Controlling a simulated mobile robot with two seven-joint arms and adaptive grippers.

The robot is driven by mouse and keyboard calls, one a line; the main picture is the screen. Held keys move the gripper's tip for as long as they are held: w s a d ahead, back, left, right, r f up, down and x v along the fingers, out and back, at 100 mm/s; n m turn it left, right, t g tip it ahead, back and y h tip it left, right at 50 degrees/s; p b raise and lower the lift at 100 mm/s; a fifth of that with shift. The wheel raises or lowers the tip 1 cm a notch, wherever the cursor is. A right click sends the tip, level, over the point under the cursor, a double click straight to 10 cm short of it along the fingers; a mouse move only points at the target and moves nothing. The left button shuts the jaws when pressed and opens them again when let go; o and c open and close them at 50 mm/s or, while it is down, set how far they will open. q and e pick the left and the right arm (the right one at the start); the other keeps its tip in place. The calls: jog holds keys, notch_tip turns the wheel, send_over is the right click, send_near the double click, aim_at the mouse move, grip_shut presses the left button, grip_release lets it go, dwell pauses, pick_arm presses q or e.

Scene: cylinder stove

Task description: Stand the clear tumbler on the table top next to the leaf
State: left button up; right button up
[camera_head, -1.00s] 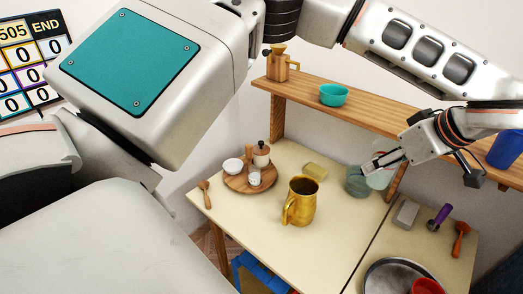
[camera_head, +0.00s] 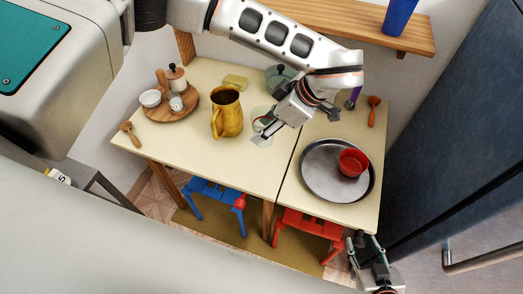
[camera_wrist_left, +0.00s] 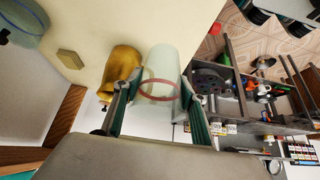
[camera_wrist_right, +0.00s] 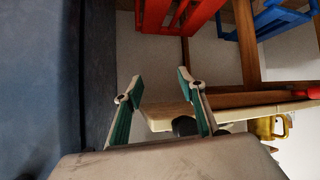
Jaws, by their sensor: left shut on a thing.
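The clear tumbler (camera_head: 261,139) is between the fingers of my left gripper (camera_head: 270,127), right of the gold mug, over the table top (camera_head: 185,150) near its seam with the leaf. In the left wrist view the tumbler (camera_wrist_left: 162,62) shows a red ring, with a finger on each side. Whether its base touches the table top I cannot tell. The leaf (camera_head: 330,210) lies right of the dark seam. My right gripper (camera_head: 364,242) is low in front of the leaf; in the right wrist view its fingers (camera_wrist_right: 167,85) are apart and empty.
The gold mug (camera_head: 229,118) stands close left of the tumbler. A glass pot (camera_head: 279,76) is behind my left gripper. A pan (camera_head: 318,187) with a red bowl (camera_head: 353,162) covers much of the leaf. A round wooden tray (camera_head: 172,112) holds small items. The table's front middle is clear.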

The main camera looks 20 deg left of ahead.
pick_arm(q)
notch_tip(320, 180, down, 11)
jog(key=shift+s+f, duration=0.1)
jog(key=shift+f, duration=0.2)
jog(key=shift+f, duration=0.15)
jog(key=o, duration=1.1)
jog(key=shift+o, duration=0.2)
jog(key=shift+r, duration=0.2)
jog(key=v, duration=1.2)
jog(key=shift+b, duration=0.45)
